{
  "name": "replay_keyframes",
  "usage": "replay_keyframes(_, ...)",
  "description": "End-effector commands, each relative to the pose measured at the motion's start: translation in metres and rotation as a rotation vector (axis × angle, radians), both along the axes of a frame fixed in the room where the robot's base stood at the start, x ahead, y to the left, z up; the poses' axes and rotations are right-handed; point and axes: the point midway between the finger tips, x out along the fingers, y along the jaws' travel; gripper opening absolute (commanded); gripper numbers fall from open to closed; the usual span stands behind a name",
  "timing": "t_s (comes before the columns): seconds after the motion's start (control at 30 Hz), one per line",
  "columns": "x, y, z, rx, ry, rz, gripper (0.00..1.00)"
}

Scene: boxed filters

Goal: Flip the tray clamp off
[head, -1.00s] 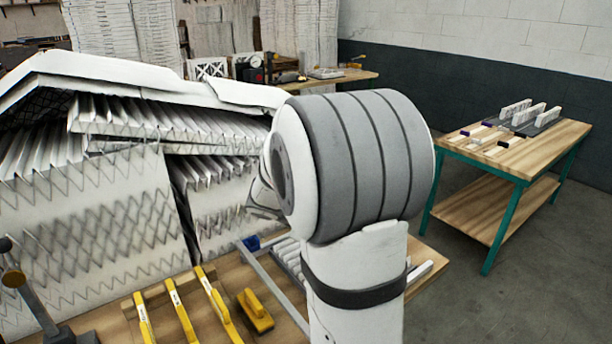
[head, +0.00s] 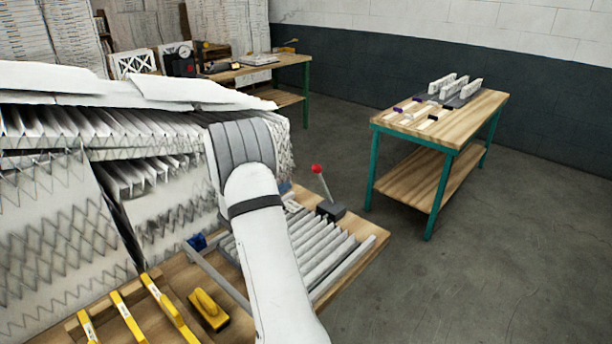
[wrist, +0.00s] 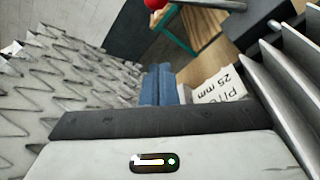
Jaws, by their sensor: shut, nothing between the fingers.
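The tray clamp looks to be the lever with a red knob (head: 317,168) on a black base (head: 331,210). It stands at the far end of the tray of pleated slats (head: 318,250), its rod leaning slightly left. In the wrist view the red knob (wrist: 154,4) is cut off at the top edge, with its grey rod running right. My gripper (wrist: 158,70) is shut and empty, its blue fingers together. The knob lies beyond the fingertips, apart from them. In the head view my arm hides most of the gripper.
A big stack of pleated filters (head: 60,220) stands left, close to my arm. Yellow-handled tools (head: 210,308) lie on the near bench. A second wooden table (head: 440,125) stands right, across open floor.

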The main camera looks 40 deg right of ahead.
Motion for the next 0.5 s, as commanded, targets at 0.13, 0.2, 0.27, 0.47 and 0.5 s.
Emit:
replay_keyframes(0.13, 0.001, -0.008, 0.0, 0.001, 0.0, -0.002, 0.0)
replay_keyframes(0.2, 0.003, -0.017, -0.001, 0.001, 0.001, -0.003, 0.0)
replay_keyframes(0.27, 0.005, -0.028, -0.001, 0.001, 0.001, -0.005, 0.0)
replay_keyframes(0.47, 0.014, -0.07, -0.006, 0.001, 0.001, -0.006, 0.0)
replay_keyframes(0.5, 0.016, -0.079, -0.007, 0.001, 0.001, -0.004, 0.0)
